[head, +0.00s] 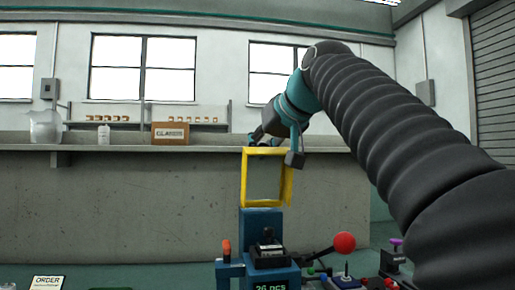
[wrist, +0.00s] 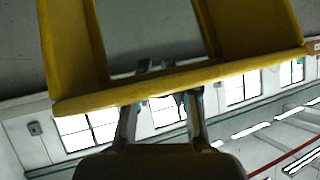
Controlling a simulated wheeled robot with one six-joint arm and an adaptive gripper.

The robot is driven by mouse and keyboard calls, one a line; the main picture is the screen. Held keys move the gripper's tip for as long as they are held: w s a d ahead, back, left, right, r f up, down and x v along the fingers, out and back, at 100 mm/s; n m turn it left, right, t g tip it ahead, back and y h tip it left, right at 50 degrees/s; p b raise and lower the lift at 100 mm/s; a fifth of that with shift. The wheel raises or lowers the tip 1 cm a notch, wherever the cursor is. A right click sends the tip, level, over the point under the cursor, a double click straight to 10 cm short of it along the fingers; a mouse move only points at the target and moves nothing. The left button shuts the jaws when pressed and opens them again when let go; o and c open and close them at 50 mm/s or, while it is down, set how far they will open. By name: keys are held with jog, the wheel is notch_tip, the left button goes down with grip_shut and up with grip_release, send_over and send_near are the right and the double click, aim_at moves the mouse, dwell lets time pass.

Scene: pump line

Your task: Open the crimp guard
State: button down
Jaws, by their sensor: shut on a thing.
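The crimp guard (head: 246,178) is a yellow frame with a grey see-through pane. In the head view it stands roughly upright above the blue crimp machine (head: 262,222). In the wrist view the guard's yellow frame (wrist: 75,60) fills the upper part, with its lower bar crossing the picture. My gripper (head: 262,140) is at the guard's top edge in the head view. In the wrist view my gripper (wrist: 160,98) has its fingers at the yellow bar, shut on it. The fingertips are partly hidden behind the bar.
A lever with a red ball (head: 344,243) sticks out right of the machine. An orange-topped post (head: 226,248) stands at its left. An order card (head: 47,282) lies at the lower left.

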jog(key=shift+w+d, duration=0.15)
dwell(0.6)
jog(key=c, duration=1)
grip_release()
jog(key=shift+w+d, duration=0.1)
jog(key=shift+d, duration=0.15)
jog(key=shift+a, duration=0.25)
jog(key=v, duration=1.2)
